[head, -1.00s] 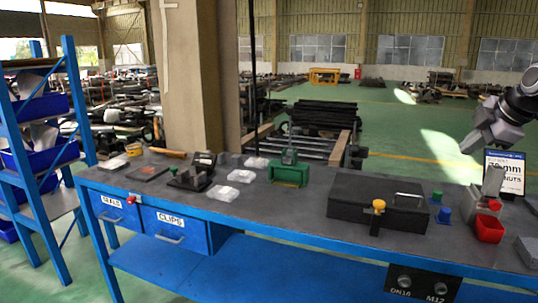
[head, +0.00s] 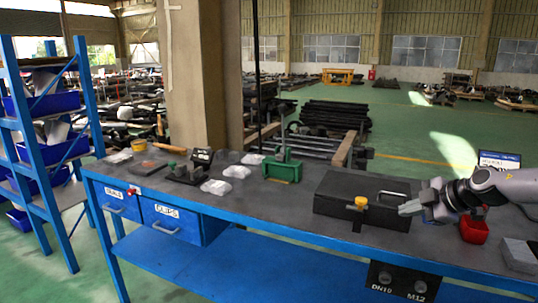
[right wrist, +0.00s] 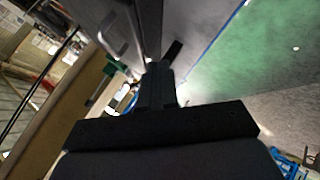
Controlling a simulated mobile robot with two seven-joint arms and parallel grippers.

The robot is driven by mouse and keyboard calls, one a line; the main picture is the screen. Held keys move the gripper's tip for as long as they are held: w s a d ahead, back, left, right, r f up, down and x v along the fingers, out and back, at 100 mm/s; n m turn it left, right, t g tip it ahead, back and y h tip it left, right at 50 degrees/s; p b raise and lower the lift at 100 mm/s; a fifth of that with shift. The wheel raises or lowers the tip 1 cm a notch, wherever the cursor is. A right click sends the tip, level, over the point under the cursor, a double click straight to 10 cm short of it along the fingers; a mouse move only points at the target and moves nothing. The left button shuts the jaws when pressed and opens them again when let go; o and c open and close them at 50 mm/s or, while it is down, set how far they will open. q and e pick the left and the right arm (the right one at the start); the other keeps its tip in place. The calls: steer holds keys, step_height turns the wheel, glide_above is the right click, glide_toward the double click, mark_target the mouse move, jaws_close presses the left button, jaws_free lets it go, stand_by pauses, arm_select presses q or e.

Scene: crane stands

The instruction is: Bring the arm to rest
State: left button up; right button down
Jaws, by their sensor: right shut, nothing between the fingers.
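My right arm comes in from the right in the head view. Its grey gripper (head: 406,208) is shut and empty, low over the bench, by the right end of the black case (head: 335,187). In the right wrist view the dark fingers (right wrist: 160,82) are together with nothing held. In the head view the fingertips look close to the case; I cannot tell whether they touch it. The arm hides part of the bench's right end. My left gripper is not in view.
A yellow-topped piece (head: 361,202) stands at the case's front. A red bin (head: 474,230) and a grey block (head: 519,255) are at the right. A green device (head: 283,168) and clear bags (head: 216,187) are further left. Open bench lies between.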

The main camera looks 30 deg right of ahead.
steer(key=s+a+f+m+t, duration=0.1)
steer(key=a+f+m, duration=0.2)
steer(key=a+f, duration=0.7)
steer(key=a+f+m+t, duration=0.2)
steer(key=a+f, duration=0.5)
steer(key=a, duration=0.5)
steer(key=s+a+f+m+g, duration=0.25)
steer(key=s+a+g, duration=0.35)
steer(key=s, duration=0.4)
steer(key=s+a+f+m+g, duration=0.2)
steer(key=s+a+m+g, duration=0.1)
steer(key=s+a, duration=0.65)
steer(key=w+a+f+t+y+p, duration=0.1)
steer(key=w+f+t, duration=0.3)
steer(key=f+t, duration=0.2)
steer(key=shift+w+a+f+p, duration=0.15)
steer(key=shift+w+f+p, duration=0.2)
steer(key=shift+f, duration=0.25)
